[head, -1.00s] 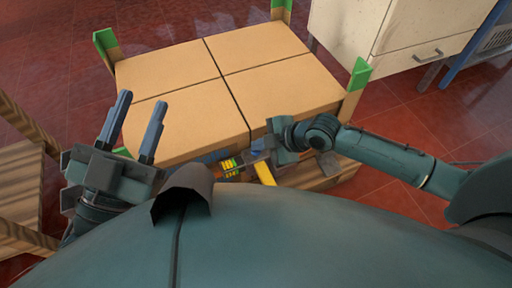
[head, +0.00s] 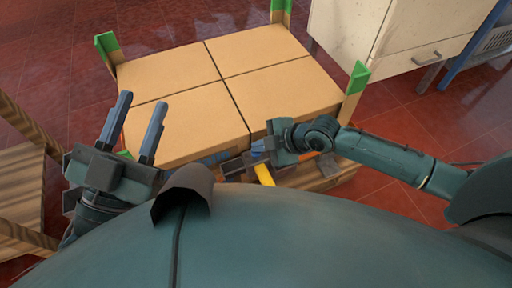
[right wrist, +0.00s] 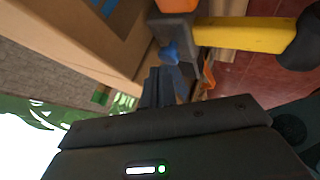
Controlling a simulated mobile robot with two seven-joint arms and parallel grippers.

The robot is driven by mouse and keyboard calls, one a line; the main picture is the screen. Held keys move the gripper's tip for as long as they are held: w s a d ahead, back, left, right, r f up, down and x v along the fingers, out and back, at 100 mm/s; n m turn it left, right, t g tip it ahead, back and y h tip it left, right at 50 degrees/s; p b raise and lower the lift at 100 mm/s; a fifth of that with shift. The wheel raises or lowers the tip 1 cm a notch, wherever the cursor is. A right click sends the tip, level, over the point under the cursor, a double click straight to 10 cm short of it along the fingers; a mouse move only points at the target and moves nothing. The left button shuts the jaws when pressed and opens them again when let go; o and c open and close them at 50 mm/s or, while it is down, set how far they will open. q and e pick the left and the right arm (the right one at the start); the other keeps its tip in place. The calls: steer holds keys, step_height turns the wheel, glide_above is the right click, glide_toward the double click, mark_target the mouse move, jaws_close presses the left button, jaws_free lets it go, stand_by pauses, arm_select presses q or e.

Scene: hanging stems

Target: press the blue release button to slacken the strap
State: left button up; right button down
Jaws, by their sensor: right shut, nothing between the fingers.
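The blue button (right wrist: 170,53) shows in the right wrist view, a small blue knob on a grey fitting beside a yellow handle (right wrist: 240,35). My right gripper (right wrist: 163,82) is shut and empty, its fingertips right at the button; I cannot tell whether they touch. In the head view my right gripper (head: 262,148) is at the front edge of the cartons, above the yellow handle (head: 264,174). A bluish strap (head: 214,158) runs low along the carton front, partly hidden.
Several brown cartons (head: 185,100) fill a wooden pallet with green-topped corner posts (head: 358,78). A cream cabinet (head: 400,35) stands at the back right. A wooden frame (head: 22,180) is at the left. Red tiled floor (head: 410,125) lies open at the right.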

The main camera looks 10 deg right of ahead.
steer(key=shift+r, duration=0.4)
steer(key=shift+r, duration=0.1)
step_height(320, 180, up, 5)
steer(key=p, duration=0.5)
steer(key=shift+p, duration=0.3)
stand_by(0.4)
